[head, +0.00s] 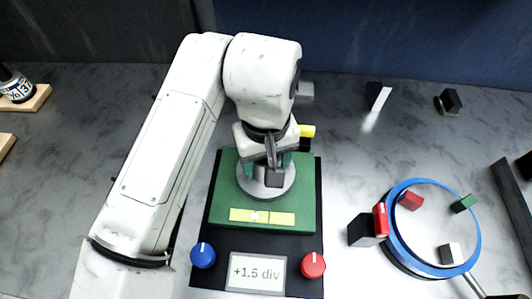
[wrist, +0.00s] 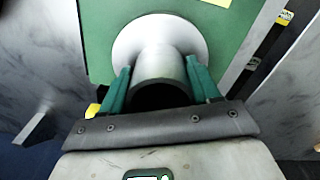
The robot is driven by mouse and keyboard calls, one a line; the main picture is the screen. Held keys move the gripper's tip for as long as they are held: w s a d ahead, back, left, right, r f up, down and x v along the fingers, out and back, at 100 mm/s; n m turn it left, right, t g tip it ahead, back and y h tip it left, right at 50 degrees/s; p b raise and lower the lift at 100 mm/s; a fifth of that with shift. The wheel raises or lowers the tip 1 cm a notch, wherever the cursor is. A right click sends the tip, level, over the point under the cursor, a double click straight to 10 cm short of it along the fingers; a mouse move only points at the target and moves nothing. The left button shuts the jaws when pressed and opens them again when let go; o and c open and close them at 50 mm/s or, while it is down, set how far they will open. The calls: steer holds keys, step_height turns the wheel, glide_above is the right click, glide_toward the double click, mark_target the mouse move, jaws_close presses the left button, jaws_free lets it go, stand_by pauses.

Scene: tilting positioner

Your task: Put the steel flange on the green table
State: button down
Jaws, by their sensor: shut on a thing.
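The steel flange (head: 268,188) is a grey wide disc with a round neck. It is at the upper middle of the green table (head: 223,205) in the head view. In the wrist view the flange (wrist: 158,62) has its disc against the green table (wrist: 98,45); I cannot tell whether it touches the surface or hovers just above. My gripper (head: 265,165) is above the table, its teal fingers shut on the neck from both sides. In the wrist view my gripper (wrist: 158,72) has a finger on each side of the neck. Part of the flange is hidden behind my gripper.
The table's black base carries a blue knob (head: 203,255), a red knob (head: 313,265) and a display (head: 257,272) reading "+1.5 div". A yellow level strip (head: 262,216) lies on the table's front. A blue ring (head: 397,243) with small blocks stands at right.

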steer(key=shift+c, duration=1.2)
jaws_free()
steer(key=shift+f, duration=0.1)
step_height(320, 180, up, 12)
